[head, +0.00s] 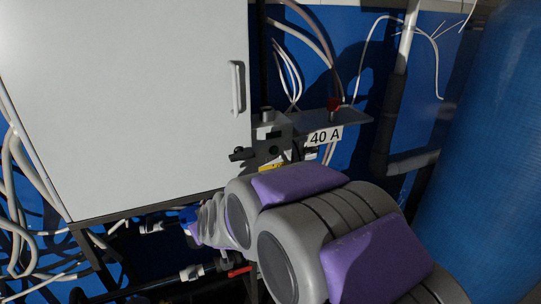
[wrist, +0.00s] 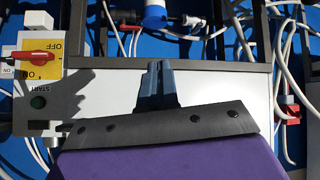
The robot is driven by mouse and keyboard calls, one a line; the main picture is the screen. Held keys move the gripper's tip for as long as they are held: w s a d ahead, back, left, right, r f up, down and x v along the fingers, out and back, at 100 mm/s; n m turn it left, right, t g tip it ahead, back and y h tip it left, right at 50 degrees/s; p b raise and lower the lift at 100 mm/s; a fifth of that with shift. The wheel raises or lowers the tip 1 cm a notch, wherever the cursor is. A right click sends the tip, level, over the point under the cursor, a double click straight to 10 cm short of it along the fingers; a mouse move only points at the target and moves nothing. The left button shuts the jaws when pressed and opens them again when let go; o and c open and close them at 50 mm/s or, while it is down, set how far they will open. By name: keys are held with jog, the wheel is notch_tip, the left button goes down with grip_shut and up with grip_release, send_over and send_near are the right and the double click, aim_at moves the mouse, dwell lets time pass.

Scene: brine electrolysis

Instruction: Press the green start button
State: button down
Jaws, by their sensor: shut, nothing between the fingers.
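The green start button (wrist: 38,102) is a small dark green disc on a grey control box (wrist: 38,120) at the left of the wrist view, under an upside-down START label. A red rotary switch (wrist: 30,56) on a yellow OFF/ON plate sits above it in that picture. My gripper (wrist: 161,66) is shut and empty, to the right of the button in the wrist view and apart from it. In the head view my arm covers part of the area, and I cannot make out the button or the fingertips there.
A large white cabinet (head: 130,100) with a handle (head: 237,88) fills the left of the head view. A shelf labelled 40 A (head: 325,136) juts out beside it. A big blue tank (head: 490,150) stands at the right. Loose white cables (head: 25,170) hang at the left.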

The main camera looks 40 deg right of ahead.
jog(key=w+d+t+h, duration=0.1)
jog(key=w+d+h, duration=0.1)
jog(key=w+d, duration=0.3)
jog(key=m+t+h, duration=0.1)
jog(key=m+h, duration=0.1)
jog(key=h, duration=0.5)
send_near(274, 151)
jog(key=s+a+f, duration=0.1)
jog(key=a+f, duration=0.4)
jog(key=a, duration=0.1)
jog(key=s+d+r+m+g+h+b, duration=0.1)
jog(key=s+d+h, duration=0.15)
jog(key=d, duration=0.25)
jog(key=s+d+g+h, duration=0.1)
jog(key=s+d+h, duration=0.1)
jog(key=d+h, duration=0.2)
jog(key=w+d+p, duration=0.1)
jog(key=w, duration=0.7)
jog(key=shift+w+d+r+p, duration=0.25)
jog(key=shift+w+d+p, duration=0.05)
jog(key=shift+w+d, duration=0.1)
jog(key=shift+w+r+p, duration=0.15)
jog(key=shift+w+p, duration=0.05)
jog(key=shift+p, duration=0.55)
